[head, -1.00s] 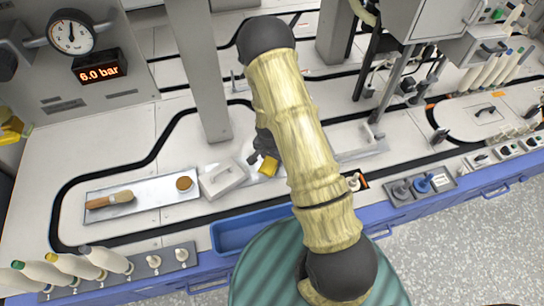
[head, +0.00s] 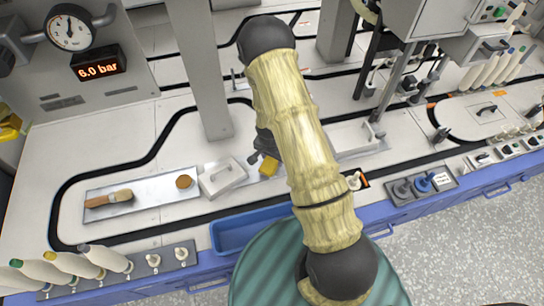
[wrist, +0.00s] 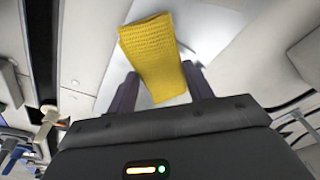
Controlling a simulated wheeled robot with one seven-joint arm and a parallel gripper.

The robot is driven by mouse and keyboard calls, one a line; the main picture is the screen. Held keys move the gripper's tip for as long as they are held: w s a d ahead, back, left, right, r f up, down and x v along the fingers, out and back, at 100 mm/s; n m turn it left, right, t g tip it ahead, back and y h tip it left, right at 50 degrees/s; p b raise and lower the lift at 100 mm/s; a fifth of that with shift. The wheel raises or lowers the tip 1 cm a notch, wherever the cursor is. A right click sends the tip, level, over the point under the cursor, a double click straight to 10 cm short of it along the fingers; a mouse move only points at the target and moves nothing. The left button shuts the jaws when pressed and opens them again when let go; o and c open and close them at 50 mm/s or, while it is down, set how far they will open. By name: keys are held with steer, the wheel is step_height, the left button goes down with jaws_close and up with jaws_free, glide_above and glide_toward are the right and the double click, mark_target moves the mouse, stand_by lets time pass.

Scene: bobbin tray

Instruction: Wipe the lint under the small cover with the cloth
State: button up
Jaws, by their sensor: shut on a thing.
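The yellow cloth (head: 269,166) hangs from my gripper (head: 260,153), beside the white cover. In the wrist view the cloth (wrist: 152,55) sits between the two dark fingers of my gripper (wrist: 162,88), which is shut on it. The small white cover (head: 223,179) with a bar handle lies just left of the cloth, by the right end of a metal tray. I cannot make out any lint. My own arm hides part of the bench right of the cloth.
The metal tray (head: 145,201) holds a wooden brush (head: 109,199) and a round brown piece (head: 184,182). A blue bin (head: 247,232) stands at the front edge. A grey post (head: 200,75) rises behind the cover.

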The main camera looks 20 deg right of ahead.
steer(key=shift+f, duration=0.25)
steer(key=shift+d+r+p, duration=0.15)
steer(key=shift+d+p, duration=0.25)
steer(key=shift+d, duration=1.5)
steer(key=shift+d, duration=0.1)
steer(key=shift+d+f+p, duration=0.2)
steer(key=shift+d+p, duration=0.15)
steer(key=shift+d, duration=1.55)
steer(key=shift+d+f+p, duration=0.1)
steer(key=shift+d+p, duration=0.2)
steer(key=shift+d, duration=1.65)
